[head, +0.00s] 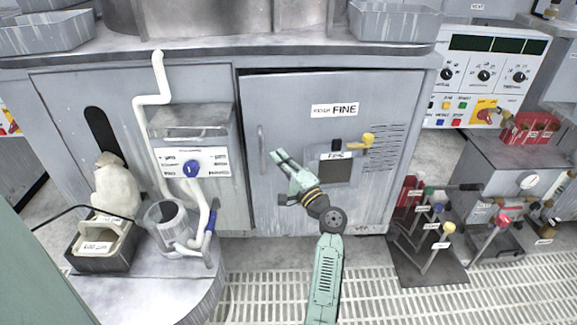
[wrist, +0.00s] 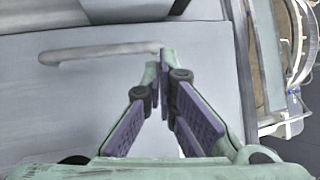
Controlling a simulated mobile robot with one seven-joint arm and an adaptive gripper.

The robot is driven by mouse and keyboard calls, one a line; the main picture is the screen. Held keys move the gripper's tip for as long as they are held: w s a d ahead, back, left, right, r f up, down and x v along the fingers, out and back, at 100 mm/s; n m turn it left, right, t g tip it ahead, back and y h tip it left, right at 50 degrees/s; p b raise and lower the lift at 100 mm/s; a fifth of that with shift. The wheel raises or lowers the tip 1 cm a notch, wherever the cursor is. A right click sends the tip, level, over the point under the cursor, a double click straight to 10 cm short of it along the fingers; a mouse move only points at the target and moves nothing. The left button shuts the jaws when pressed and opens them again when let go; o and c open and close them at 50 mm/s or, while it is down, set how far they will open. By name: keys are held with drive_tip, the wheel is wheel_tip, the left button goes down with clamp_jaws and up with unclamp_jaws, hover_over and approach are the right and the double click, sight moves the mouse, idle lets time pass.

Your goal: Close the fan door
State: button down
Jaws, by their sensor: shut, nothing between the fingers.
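A grey cabinet door (head: 290,100) with a large label ending in "FINE" fills the middle of the head view. A dark gap shows along its top and upper left edge, so it looks slightly ajar. Its vertical bar handle (head: 262,148) is near the left edge; the handle also shows in the wrist view (wrist: 100,52). My gripper (head: 280,157) is shut and empty, in front of the door just right of the handle. In the wrist view its fingertips (wrist: 166,58) appear close to the handle's end; I cannot tell whether they touch.
A yellow lever (head: 367,139) and a small dark panel (head: 336,172) are on the door's right half. A grey box with a blue knob (head: 192,168) and white pipe stands to the left. A rack of coloured-knob rods (head: 432,245) stands right. Grated floor (head: 270,290) lies in front.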

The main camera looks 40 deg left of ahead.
sight(262, 137)
drive_tip(key=p+x, duration=0.1)
drive_tip(key=x, duration=0.5)
drive_tip(key=shift+a, duration=0.25)
